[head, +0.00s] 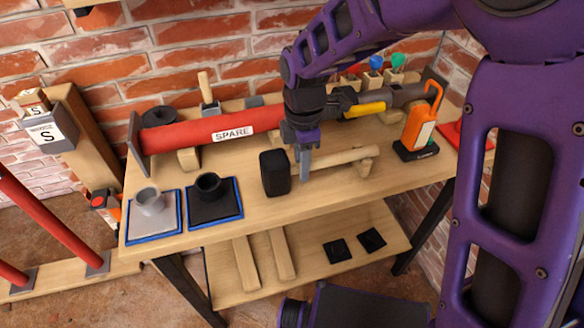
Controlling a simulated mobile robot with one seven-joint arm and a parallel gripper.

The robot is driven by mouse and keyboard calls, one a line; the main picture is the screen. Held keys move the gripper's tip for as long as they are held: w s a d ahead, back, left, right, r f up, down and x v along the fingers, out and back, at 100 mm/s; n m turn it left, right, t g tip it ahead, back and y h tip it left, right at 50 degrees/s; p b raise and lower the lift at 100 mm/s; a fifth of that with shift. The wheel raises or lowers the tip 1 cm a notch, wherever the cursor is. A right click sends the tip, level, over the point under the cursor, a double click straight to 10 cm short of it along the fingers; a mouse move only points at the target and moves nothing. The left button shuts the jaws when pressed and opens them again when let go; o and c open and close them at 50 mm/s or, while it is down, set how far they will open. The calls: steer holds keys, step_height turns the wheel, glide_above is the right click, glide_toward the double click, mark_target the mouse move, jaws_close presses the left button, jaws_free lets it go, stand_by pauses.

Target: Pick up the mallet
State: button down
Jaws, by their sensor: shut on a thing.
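The mallet has a black block head (275,173) and a pale wooden handle (343,160). It lies across the wooden workbench, head to the left, with the handle's far end by a small wooden rest. My gripper (303,172) points down from my purple arm, just right of the head. It is shut on the mallet handle close to the head. The far finger is hidden, and I cannot tell whether the mallet is clear of the bench top.
A red tube marked SPARE (215,129) lies behind on wooden blocks. Grey (150,202) and black (209,188) fittings stand on blue-edged mats at front left. An orange-handled device (420,128) stands at right. The front middle bench top (330,190) is clear.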

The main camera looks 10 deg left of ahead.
steer(key=shift+r, duration=0.1)
step_height(320, 180, up, 10)
steer(key=shift+p, duration=1)
steer(key=shift+r, duration=0.1)
step_height(320, 180, up, 2)
steer(key=shift+s+r+p, duration=0.1)
steer(key=shift+r+p, duration=0.05)
steer(key=shift+p, duration=1.1)
